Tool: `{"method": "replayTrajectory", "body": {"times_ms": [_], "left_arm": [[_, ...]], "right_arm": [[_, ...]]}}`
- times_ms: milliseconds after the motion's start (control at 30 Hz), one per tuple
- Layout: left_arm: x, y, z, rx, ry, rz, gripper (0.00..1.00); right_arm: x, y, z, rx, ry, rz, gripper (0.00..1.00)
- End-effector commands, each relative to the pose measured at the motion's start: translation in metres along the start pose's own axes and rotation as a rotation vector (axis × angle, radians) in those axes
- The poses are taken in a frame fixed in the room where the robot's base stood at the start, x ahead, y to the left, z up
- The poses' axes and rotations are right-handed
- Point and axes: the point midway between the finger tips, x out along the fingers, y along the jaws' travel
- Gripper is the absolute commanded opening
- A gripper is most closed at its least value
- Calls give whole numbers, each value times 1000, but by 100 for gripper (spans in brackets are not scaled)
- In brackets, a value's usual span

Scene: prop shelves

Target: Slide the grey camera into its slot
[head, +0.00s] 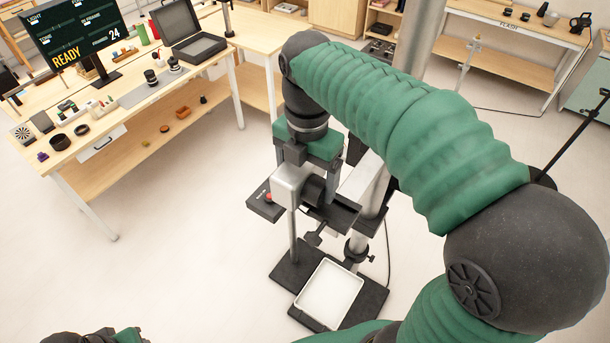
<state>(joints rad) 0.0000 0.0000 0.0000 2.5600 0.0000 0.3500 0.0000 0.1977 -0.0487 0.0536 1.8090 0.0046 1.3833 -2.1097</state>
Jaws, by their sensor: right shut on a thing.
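My right gripper (308,160) is in the middle of the head view, pointing down from the green-sleeved right arm. It is shut on the grey camera (289,183), a silver-grey box with a dark round part on its right side. The camera is at the top of a stand with a dark bracket (340,215). A dark plate with a red button (268,197) sits at its left. The slot is hidden by the gripper and camera, so I cannot tell whether the camera touches it. Only a bit of my left arm shows at the bottom left edge.
The stand has a black base (287,262) with a white panel (330,293). A wooden workbench (80,150) at the left carries a monitor (72,42), an open black case (187,35) and small props. Another bench (510,68) stands at the back right. The floor between is clear.

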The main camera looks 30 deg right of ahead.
Motion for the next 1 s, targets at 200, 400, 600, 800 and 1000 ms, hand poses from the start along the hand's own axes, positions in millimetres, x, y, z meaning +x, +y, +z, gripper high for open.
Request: {"method": "replayTrajectory", "body": {"times_ms": [200, 400, 600, 800, 1000], "left_arm": [[0, 0, 0, 0, 0, 0, 36], [1, 0, 0, 0, 0, 0, 36], [1, 0, 0, 0, 0, 0, 36], [1, 0, 0, 0, 0, 0, 36], [1, 0, 0, 0, 0, 0, 36]], "right_arm": [[0, -3, 0, 1, -1, 1, 9], [0, -6, 0, 1, -1, 2, 9], [-1, -6, 0, 1, -1, 2, 9], [-1, -6, 0, 1, -1, 2, 9], [0, -7, 0, 1, -1, 2, 9]]}}
